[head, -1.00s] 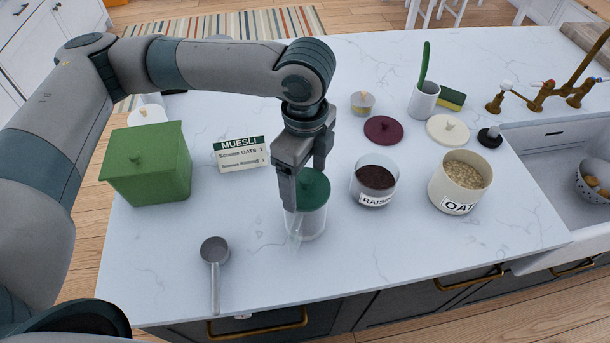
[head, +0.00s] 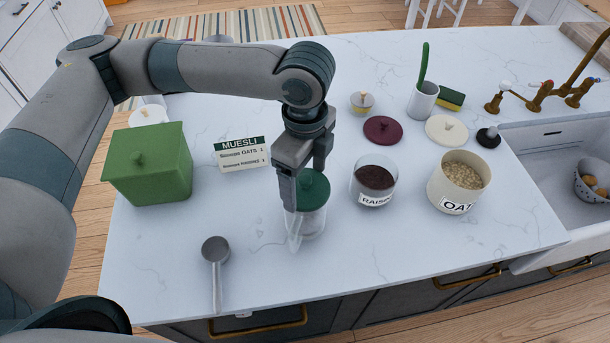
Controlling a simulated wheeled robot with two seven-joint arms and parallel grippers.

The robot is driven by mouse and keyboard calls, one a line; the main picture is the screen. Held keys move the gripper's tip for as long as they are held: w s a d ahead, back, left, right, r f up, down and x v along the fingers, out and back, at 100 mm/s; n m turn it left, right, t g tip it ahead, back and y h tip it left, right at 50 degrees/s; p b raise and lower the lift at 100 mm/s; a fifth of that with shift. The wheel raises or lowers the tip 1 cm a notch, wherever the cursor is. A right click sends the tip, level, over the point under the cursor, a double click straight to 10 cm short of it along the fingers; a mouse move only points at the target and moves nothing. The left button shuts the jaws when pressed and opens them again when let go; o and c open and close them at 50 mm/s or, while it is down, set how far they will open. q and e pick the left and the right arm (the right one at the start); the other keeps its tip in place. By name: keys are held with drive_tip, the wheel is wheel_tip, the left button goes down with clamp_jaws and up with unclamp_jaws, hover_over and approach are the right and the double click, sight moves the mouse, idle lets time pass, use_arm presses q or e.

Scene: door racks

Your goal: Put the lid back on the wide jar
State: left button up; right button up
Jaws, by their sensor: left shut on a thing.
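A clear jar (head: 313,224) stands near the front middle of the counter. A dark green lid (head: 315,190) is at its mouth and looks level; I cannot tell whether it is fully seated. My left gripper (head: 304,181) points down over the jar and is shut on the green lid, one finger at the lid's left front and the other behind it. The gripper hides part of the lid and the jar's left side. My right gripper is not in view.
A raisin jar (head: 374,185) and an oats jar (head: 460,183) stand open to the right. A maroon lid (head: 383,130) and a cream lid (head: 447,130) lie behind them. A scoop (head: 215,252), green box (head: 150,172) and muesli card (head: 241,155) are to the left.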

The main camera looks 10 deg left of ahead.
use_arm(q)
drive_tip(key=shift+f+p, duration=0.2)
drive_tip(key=shift+p, duration=1.05)
idle(2.2)
idle(0.4)
drive_tip(key=o, duration=1.1)
drive_tip(key=shift+r, duration=0.1)
drive_tip(key=shift+r+p, duration=2.4)
drive_tip(key=shift+p, duration=0.25)
drive_tip(key=shift+r, duration=1)
